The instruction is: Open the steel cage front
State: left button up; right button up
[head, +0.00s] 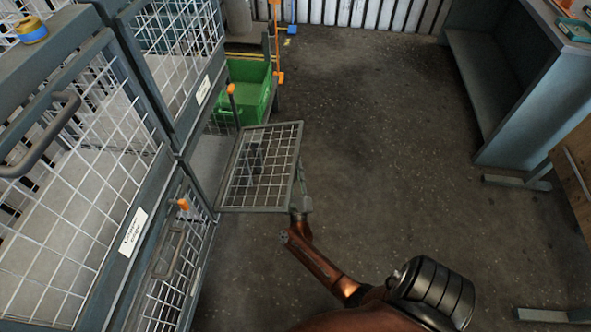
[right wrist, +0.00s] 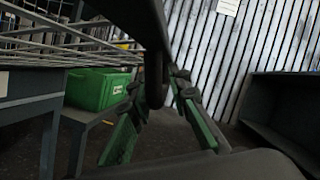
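In the head view a small mesh cage front (head: 262,165) stands out from the rack on the left, swung out over the floor with its cage interior (head: 210,158) showing behind it. My right gripper (head: 303,204) is at the front's near outer corner, mostly hidden by its own wrist. In the right wrist view its two green-padded fingers (right wrist: 157,110) are spread, with a dark upright bar (right wrist: 155,75) between them. I see gaps beside the bar; contact is not clear. My left gripper is not in view.
Closed mesh fronts with handles (head: 40,135) fill the left side. A green bin (head: 250,92) stands behind the open front, and shows in the right wrist view (right wrist: 98,90). A grey bench (head: 530,90) stands at right. The floor (head: 400,150) between is clear.

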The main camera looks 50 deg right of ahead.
jog(key=shift+o, duration=0.9)
jog(key=shift+r, duration=0.1)
jog(key=shift+s, duration=0.1)
jog(key=shift+s+a+f, duration=0.25)
jog(key=v, duration=1.1)
jog(key=shift+a, duration=0.15)
